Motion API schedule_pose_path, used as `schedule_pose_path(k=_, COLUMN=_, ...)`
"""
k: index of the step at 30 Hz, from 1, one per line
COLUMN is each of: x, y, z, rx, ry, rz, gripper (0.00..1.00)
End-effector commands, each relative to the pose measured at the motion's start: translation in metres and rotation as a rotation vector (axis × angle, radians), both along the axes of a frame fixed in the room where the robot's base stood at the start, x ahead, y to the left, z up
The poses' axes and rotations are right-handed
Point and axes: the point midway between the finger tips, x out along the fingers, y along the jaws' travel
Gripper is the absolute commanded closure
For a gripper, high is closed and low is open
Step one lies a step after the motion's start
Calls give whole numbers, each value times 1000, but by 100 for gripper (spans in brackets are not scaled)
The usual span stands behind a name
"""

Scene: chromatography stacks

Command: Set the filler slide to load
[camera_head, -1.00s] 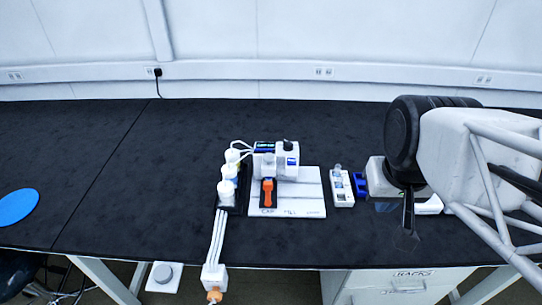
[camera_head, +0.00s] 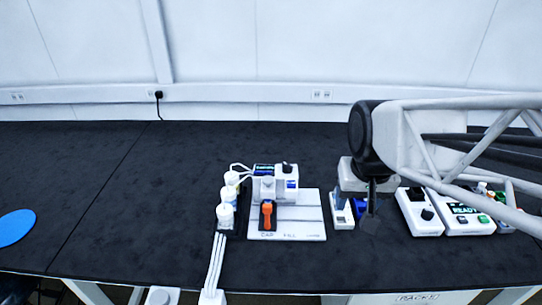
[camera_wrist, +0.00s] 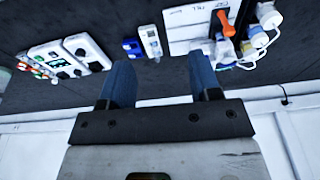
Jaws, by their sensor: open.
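The filler (camera_head: 283,184) is a white machine on a white base plate (camera_head: 311,222) near the middle of the table. Its slide has an orange handle (camera_head: 267,214), which stands at the left end, above the label CAP. The labels FILL and a fainter one follow to the right along the front edge. In the wrist view the orange handle (camera_wrist: 220,26) is at the upper right. My gripper (camera_wrist: 160,78) is open and empty, to the right of the filler and apart from it. In the head view my gripper (camera_head: 371,218) partly hides its own fingers.
White bottles (camera_head: 226,214) stand in a dark rack left of the filler. White devices (camera_head: 460,217) with knobs and a READY display stand right. The table left of the bottles is mostly clear.

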Motion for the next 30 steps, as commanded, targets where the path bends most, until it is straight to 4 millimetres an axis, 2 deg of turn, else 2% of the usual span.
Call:
schedule_pose_path(k=6, x=42, y=24, z=-17, rx=6, ry=34, rz=5, gripper=43)
schedule_pose_path(k=17, x=105, y=70, z=-53, rx=8, ry=85, rz=11, gripper=43)
schedule_pose_path(k=30, x=168, y=138, z=-119, rx=1, ry=146, rz=15, gripper=43)
